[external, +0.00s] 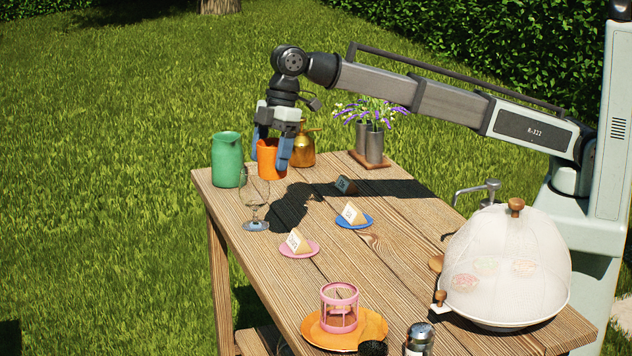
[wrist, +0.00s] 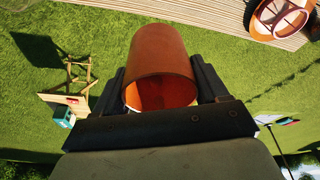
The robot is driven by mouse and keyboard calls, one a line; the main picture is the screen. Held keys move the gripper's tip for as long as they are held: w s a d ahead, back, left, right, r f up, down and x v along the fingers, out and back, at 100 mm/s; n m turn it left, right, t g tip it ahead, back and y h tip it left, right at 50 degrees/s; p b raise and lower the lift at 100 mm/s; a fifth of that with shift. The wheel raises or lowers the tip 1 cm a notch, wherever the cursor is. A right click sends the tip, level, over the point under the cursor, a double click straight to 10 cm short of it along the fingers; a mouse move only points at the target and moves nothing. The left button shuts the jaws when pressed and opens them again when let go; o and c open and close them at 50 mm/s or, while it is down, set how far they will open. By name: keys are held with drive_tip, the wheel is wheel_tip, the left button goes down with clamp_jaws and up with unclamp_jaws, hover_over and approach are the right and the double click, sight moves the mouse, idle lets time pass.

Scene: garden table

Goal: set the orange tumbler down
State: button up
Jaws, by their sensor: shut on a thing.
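The orange tumbler (external: 269,160) is held between the blue-tipped fingers of my gripper (external: 271,152), near the far left end of the wooden table (external: 225,205). It looks upright and seems raised above the boards, though its exact height is hard to tell. In the wrist view the tumbler (wrist: 162,55) sits between the dark fingers of my gripper (wrist: 162,85), its open end towards the camera and its inside showing empty.
A green jug (external: 227,160) stands left of the tumbler, a stemmed glass (external: 255,190) in front, a brass can (external: 302,148) behind right. Two wedges on pink (external: 299,252) and blue (external: 362,222) plates stand nearer. A mesh dome (external: 510,260) fills the right end.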

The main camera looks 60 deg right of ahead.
drive_tip(key=w+d+m, duration=0.2)
drive_tip(key=w+d, duration=0.5)
drive_tip(key=d, duration=0.8)
drive_tip(key=w+d+m+t+h, duration=0.1)
drive_tip(key=w+d+m, duration=0.1)
drive_tip(key=w+d, duration=0.95)
drive_tip(key=w+d+m, duration=0.2)
drive_tip(key=w+d, duration=0.2)
drive_tip(key=d, duration=1.4)
drive_tip(key=shift+s+a+f, duration=0.1)
drive_tip(key=shift+a+f, duration=0.05)
drive_tip(key=shift+f, duration=5.1)
drive_tip(key=shift+a+f, duration=0.1)
drive_tip(key=shift+f, duration=5.15)
drive_tip(key=shift+f, duration=0.15)
drive_tip(key=o, duration=1)
drive_tip(key=shift+o, duration=0.2)
drive_tip(key=v, duration=1.2)
drive_tip(key=shift+s, duration=0.15)
